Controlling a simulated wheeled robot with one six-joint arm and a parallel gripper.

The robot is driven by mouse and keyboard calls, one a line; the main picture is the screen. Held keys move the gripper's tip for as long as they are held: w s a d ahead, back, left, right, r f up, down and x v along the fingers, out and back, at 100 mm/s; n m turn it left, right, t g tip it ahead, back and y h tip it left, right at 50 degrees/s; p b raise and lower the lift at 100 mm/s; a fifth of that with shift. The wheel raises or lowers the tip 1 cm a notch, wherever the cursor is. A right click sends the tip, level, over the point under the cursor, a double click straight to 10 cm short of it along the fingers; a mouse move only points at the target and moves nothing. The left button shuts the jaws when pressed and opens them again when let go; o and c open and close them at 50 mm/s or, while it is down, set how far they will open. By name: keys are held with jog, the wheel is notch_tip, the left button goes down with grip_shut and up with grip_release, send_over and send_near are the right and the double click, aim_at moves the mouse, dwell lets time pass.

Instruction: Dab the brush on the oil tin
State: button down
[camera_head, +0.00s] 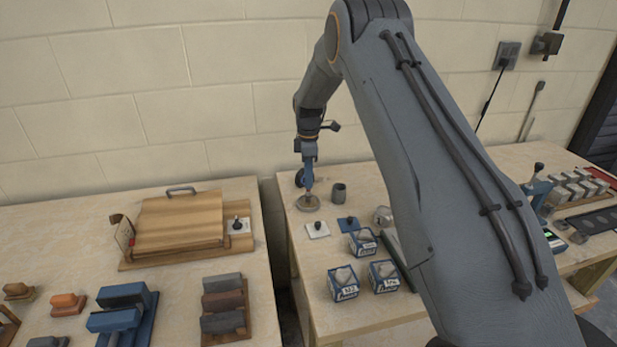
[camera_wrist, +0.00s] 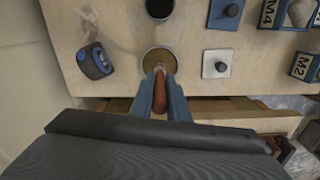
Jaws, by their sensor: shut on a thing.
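My gripper (camera_head: 309,180) is shut on the brush, with its blue fingers pointing down. In the wrist view, the brush's red-brown handle (camera_wrist: 159,102) shows between the fingers, and its tip overlaps the round, shallow oil tin (camera_wrist: 159,57). In the head view, the tin (camera_head: 308,203) lies near the back left corner of the right-hand table, directly below my gripper. The brush end is at or just above the tin; I cannot tell whether it touches. The bristles are too small to make out.
A dark cup (camera_head: 339,193) stands just right of the tin. A black and blue object (camera_wrist: 95,61) lies beside it. White (camera_head: 317,230) and blue (camera_head: 347,224) knobbed plates and labelled tubs (camera_head: 343,284) are nearer. A gap separates the left table, with its wooden board (camera_head: 180,222).

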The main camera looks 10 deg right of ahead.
jog(key=shift+f+b, duration=0.45)
jog(key=shift+f, duration=0.1)
dwell(2.3)
jog(key=shift+r, duration=0.1)
jog(key=shift+r+p, duration=0.85)
jog(key=shift+r, duration=2.65)
jog(key=shift+f, duration=0.1)
